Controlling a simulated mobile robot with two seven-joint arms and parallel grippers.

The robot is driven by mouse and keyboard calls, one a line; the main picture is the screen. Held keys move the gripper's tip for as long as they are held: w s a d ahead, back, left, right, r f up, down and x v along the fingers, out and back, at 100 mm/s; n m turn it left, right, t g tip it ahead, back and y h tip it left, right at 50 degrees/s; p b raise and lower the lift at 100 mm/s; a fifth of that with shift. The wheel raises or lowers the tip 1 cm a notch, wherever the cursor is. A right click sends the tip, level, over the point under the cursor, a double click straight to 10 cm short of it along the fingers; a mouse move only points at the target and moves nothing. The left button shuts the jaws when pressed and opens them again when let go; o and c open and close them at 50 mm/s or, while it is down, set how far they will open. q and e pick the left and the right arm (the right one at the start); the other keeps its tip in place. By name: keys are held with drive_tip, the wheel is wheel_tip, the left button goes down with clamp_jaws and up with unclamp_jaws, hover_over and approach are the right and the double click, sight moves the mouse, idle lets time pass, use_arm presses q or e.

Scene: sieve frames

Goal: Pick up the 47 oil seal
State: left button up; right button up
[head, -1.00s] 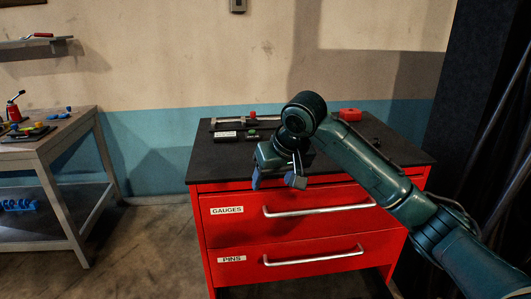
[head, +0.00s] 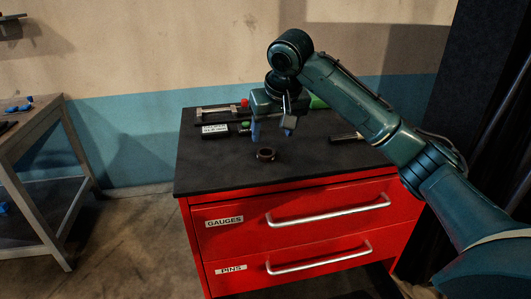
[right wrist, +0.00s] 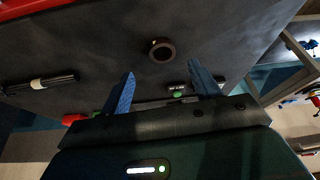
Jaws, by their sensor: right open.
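A small dark brown ring, the 47 oil seal (head: 266,158), lies flat on the black top of the red drawer cabinet, near the middle. It also shows in the right wrist view (right wrist: 172,50), beyond the fingertips. No number can be read on it. My right gripper (head: 272,132) is open and empty, with its blue fingers pointing down above the cabinet top, a little behind the ring in the head view. In the right wrist view the gap between the fingers (right wrist: 161,70) lines up roughly with the ring. My left gripper is not in view.
The red cabinet (head: 310,245) has drawers labelled GAUGES and PINS. A white label (head: 214,129) and a caliper-like tool (head: 219,110) lie at the back left. A dark rod (head: 345,137) lies to the right. The cabinet top's front left is clear. A workbench (head: 30,130) stands at left.

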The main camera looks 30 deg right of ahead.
sight(264, 159)
drive_tip(key=p+x, duration=0.1)
drive_tip(key=x, duration=0.6)
drive_tip(key=shift+w+a+f, duration=0.1)
drive_tip(key=shift+w, duration=0.15)
drive_tip(key=shift+c, duration=0.3)
drive_tip(key=c, duration=1)
